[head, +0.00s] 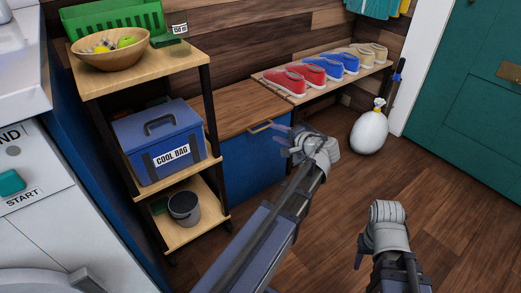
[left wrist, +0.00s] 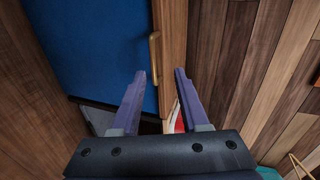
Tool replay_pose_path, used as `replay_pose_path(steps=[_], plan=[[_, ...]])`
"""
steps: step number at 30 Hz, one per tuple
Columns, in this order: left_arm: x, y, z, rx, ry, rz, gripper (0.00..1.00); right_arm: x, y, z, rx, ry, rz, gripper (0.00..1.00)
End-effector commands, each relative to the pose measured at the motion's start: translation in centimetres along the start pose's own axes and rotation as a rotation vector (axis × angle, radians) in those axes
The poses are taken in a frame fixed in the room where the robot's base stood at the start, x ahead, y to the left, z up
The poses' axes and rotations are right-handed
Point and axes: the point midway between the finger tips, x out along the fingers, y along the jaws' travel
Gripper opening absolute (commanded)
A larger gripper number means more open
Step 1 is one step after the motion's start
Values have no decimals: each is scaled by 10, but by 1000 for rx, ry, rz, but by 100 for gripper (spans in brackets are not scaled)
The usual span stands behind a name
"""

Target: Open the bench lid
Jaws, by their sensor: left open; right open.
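The bench has a wooden lid (head: 232,103) that lies flat and closed on a blue front (head: 240,165). A brass handle (head: 261,127) sits at the lid's front edge. It also shows in the left wrist view (left wrist: 154,58), ahead of the fingers and slightly left of the gap between them. My left gripper (head: 280,133) is open and empty, just right of the handle and apart from it. Its two fingers show spread in the left wrist view (left wrist: 161,85). My right gripper (head: 386,214) is over the floor, away from the bench; its fingers are hardly visible.
A shelf cart (head: 150,80) stands left of the bench, with a cool bag (head: 160,140), a bowl (head: 110,60) and a bucket (head: 184,207). A shoe shelf (head: 300,95) adjoins the bench at right.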

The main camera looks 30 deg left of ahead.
Motion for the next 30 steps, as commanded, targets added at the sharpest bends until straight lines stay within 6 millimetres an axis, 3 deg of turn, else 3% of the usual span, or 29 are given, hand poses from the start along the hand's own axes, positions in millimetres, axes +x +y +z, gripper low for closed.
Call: replay_pose_path(steps=[1, 7, 19, 30], plan=[[15, 19, -1, 8, -1, -27, 45, 28, -3, -2, 0, 0, 0, 50], [35, 26, -4, 36, 1, -102, 45, 58, -6, -3, 0, 1, 0, 50], [46, 24, -4, 46, 0, -128, 45, 64, -6, -4, 0, 1, 1, 50], [100, 18, -5, 45, -1, -126, 45, 76, -8, -4, 0, 1, 0, 50]])
